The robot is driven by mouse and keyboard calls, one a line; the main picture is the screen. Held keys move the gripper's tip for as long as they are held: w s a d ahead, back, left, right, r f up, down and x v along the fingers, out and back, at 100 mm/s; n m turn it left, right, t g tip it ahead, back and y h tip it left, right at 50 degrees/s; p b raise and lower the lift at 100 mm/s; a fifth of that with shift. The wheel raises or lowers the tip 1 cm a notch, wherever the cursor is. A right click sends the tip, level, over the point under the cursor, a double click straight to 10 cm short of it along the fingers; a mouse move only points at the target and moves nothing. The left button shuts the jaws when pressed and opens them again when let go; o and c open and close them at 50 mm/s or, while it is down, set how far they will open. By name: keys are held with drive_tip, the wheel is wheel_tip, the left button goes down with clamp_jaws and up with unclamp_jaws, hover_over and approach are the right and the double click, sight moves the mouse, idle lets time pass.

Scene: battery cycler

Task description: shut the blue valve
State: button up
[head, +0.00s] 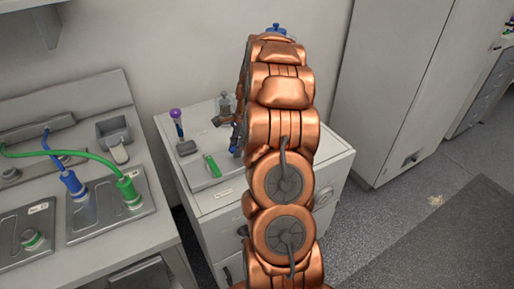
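A blue part (235,140), which looks like the blue valve's handle, shows at the left edge of my copper arm, above the white cabinet. Most of it is hidden behind the arm, so its exact position is unclear. A green handle (212,166) lies on the cabinet's top plate to its lower left. My gripper is mostly hidden behind my arm. A dark part that looks like its end (222,119) sticks out to the left, close above the blue part. I cannot tell whether they touch or whether the fingers are open.
A purple-topped post (177,123) stands at the left of the white cabinet (228,199). A bench (120,234) at left carries a blue plug (71,182) and a green plug (128,189) with cables. A tall cabinet (398,80) stands at right; floor between is free.

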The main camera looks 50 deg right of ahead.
drive_tip(key=shift+o, duration=1.2)
drive_tip(key=shift+r, duration=0.1)
drive_tip(key=shift+w+p+v, duration=0.15)
drive_tip(key=shift+p+v, duration=0.5)
drive_tip(key=shift+v, duration=1.3)
drive_tip(key=shift+w+p+v, duration=0.1)
drive_tip(key=shift+p+v, duration=0.5)
drive_tip(key=shift+v, duration=1.4)
drive_tip(key=shift+d, duration=0.1)
